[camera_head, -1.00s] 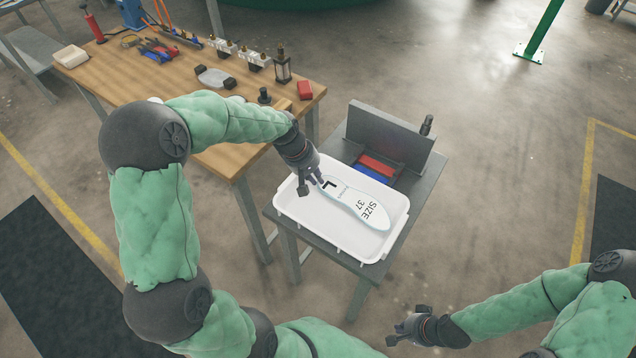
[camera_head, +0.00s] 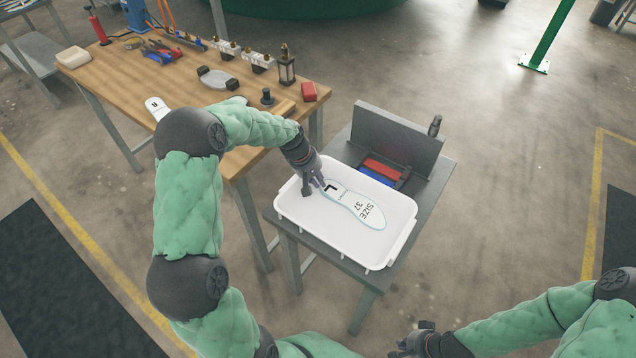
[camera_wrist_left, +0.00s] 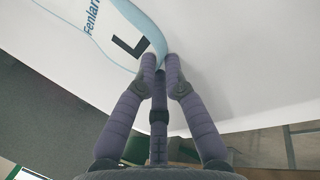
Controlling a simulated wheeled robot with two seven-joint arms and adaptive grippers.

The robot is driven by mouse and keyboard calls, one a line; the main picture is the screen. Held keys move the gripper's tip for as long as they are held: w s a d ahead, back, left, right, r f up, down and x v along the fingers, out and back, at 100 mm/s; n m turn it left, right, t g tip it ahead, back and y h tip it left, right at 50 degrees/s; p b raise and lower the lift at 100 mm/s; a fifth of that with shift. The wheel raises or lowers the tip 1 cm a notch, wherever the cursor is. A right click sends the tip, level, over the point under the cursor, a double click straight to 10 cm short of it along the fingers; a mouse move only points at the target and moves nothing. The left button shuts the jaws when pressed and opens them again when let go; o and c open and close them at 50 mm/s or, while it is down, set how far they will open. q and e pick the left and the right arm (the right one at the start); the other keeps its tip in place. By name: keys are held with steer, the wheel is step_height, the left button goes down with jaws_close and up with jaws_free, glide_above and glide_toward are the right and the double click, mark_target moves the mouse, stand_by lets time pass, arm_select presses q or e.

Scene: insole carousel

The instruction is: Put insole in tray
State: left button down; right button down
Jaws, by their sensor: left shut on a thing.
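A white insole with light blue edging, marked "L" and "SIZE 37" (camera_head: 352,207), is within the outline of the white tray (camera_head: 392,248). I cannot tell whether all of it touches the tray floor. My left gripper (camera_head: 322,190) is shut on its L-marked end. In the left wrist view, the fingertips (camera_wrist_left: 161,62) meet at the edge of the insole (camera_wrist_left: 105,35). A second insole marked "R" (camera_head: 154,107) lies on the wooden bench, partly hidden by my left arm. My right gripper (camera_head: 415,341) is low at the bottom, away from the tray; its fingers are unclear.
The tray stands on a small grey table (camera_head: 425,190). Behind it are an upright grey panel (camera_head: 397,138) and red and blue blocks (camera_head: 382,168). The wooden bench (camera_head: 185,88) holds tools and fixtures.

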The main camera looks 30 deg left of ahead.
arm_select(q)
steer(key=shift+r, duration=0.15)
steer(key=c, duration=1.6)
jaws_free()
steer(key=p+v, duration=0.4)
steer(key=v, duration=0.8)
